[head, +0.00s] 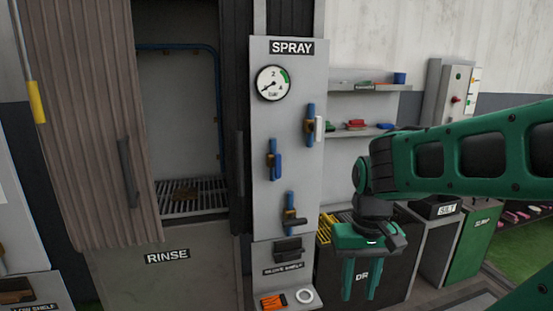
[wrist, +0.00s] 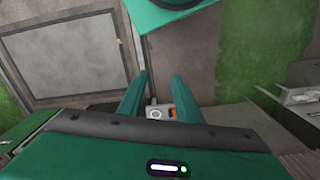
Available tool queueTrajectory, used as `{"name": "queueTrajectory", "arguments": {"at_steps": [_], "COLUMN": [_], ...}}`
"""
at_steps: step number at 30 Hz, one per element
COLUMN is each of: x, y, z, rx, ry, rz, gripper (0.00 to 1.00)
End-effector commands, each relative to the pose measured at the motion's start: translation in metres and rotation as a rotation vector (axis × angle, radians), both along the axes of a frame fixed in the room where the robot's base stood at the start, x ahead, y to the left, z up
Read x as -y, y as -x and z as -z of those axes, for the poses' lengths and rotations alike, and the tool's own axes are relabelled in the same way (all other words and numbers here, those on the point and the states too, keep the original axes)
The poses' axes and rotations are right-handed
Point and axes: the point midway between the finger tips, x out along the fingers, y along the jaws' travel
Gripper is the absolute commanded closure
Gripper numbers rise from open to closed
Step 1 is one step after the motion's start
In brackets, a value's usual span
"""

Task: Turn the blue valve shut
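The SPRAY panel (head: 262,200) carries three small valves on short blue pipe pieces. The middle-left valve (head: 273,162) has a blue handle standing upright along its pipe, with a brass-coloured body. The upper-right valve (head: 310,125) has a pale, upright handle. The lowest valve (head: 290,212) has a dark handle lying crosswise. My gripper (head: 361,281) hangs pointing down, to the right of the panel and below the valves, apart from them. Its two green fingers are spread and empty. They also show spread in the wrist view (wrist: 158,85), where no valve can be made out.
A round gauge (head: 273,83) sits above the valves. A dark holder (head: 288,250) and a ledge with an orange item (head: 273,301) and a white ring (head: 304,296) are below. The RINSE cabinet's ribbed door (head: 90,120) is left. Bins and shelves stand right.

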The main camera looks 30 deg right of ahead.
Motion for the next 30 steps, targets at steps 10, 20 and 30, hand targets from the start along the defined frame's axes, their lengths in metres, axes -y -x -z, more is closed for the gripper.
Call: {"name": "queueTrajectory", "arguments": {"at_steps": [10,20,30], "x": [0.018,0.060,0.065], "y": [-0.034,-0.188,-0.318], "z": [0.000,-0.014,-0.070], "rx": [0.132,0.563,1.046], "ry": [0.080,0.313,0.507], "rz": [-0.033,-0.149,-0.226], "gripper": [0.64,0.64,0.64]}}
